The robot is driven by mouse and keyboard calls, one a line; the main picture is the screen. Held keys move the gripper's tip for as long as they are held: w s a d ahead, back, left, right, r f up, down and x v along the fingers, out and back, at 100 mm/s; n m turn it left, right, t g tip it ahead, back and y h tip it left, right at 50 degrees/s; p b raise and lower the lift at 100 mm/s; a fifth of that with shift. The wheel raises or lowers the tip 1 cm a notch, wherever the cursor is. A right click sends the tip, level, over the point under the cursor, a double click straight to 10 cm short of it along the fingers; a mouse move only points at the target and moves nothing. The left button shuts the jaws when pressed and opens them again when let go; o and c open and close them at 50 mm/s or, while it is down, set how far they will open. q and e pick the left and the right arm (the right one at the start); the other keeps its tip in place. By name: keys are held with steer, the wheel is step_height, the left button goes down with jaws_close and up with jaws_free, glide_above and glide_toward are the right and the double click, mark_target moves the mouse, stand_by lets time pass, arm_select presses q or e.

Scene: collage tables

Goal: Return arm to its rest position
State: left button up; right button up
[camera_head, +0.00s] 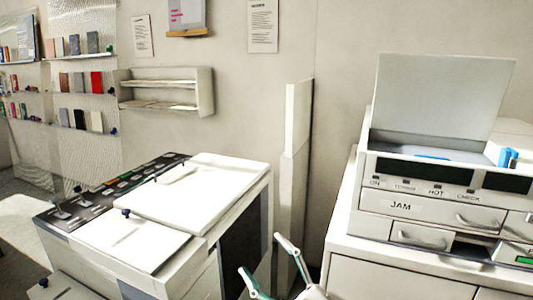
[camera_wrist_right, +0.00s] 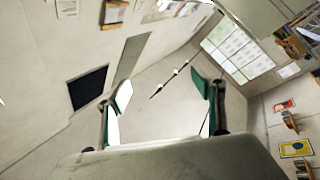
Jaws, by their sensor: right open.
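My right gripper (camera_head: 264,262) shows at the bottom middle of the head view, low in front of the gap between two white machines. Its two fingers are spread wide and nothing is between them. In the right wrist view the open gripper (camera_wrist_right: 163,92) has its green-and-white fingers apart, with only distant wall and ceiling behind them. The rest of my right arm is out of the head view. My left gripper is not in view.
A white copier-like machine (camera_head: 215,190) stands left of the gripper. A white machine labelled JAM (camera_head: 440,210), its lid (camera_head: 440,95) raised, stands on a cabinet (camera_head: 390,268) at right. A narrow upright panel (camera_head: 294,160) stands between them. A wall shelf (camera_head: 165,90) hangs behind.

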steer(key=s+d+f+m+h, duration=0.2)
steer(key=d+f+m+h, duration=0.15)
steer(key=f, duration=0.35)
steer(key=s+d+f+m+g+h, duration=0.1)
steer(key=s+d+f+m+h, duration=0.2)
steer(key=f, duration=0.4)
steer(key=s+d+f+m+h, duration=0.1)
steer(key=d+f+m+h, duration=0.2)
steer(key=d+f, duration=0.35)
steer(key=s+d+f+m+g+h, duration=0.1)
steer(key=s+d+f+g, duration=0.1)
steer(key=s+f, duration=0.5)
steer(key=s+d+f+m+g+h, duration=0.2)
steer(key=s+d+f, duration=0.3)
steer(key=s+f, duration=0.2)
steer(key=shift+s+d+f+g, duration=0.25)
steer(key=shift+f+g, duration=0.15)
steer(key=shift+f, duration=0.35)
